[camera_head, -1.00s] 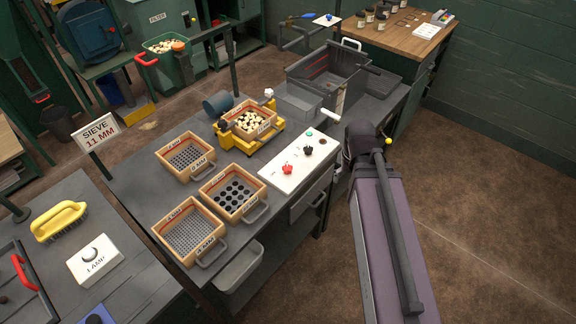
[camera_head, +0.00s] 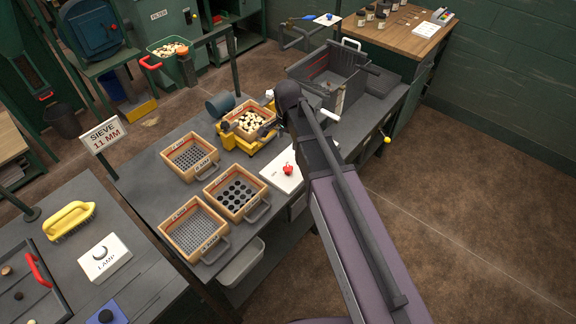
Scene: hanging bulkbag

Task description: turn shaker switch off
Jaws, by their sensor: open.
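A white control panel (camera_head: 272,173) lies on the grey bench, partly covered by my arm. Its red knob (camera_head: 288,170) shows just left of my arm. The panel's black knob and green button are hidden behind the arm. The panel labels are too small to read. The yellow shaker (camera_head: 232,141) stands behind the panel and holds a wooden sieve tray (camera_head: 233,130) with pale pieces in it. My dark and purple arm reaches up from the bottom right over the panel's right part. I cannot make out my gripper; the arm appears to hide it.
Three wooden sieve trays (camera_head: 209,246) with handles stand left of the panel. A dark grey bin (camera_head: 325,72) stands behind my arm. The floor at right is clear.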

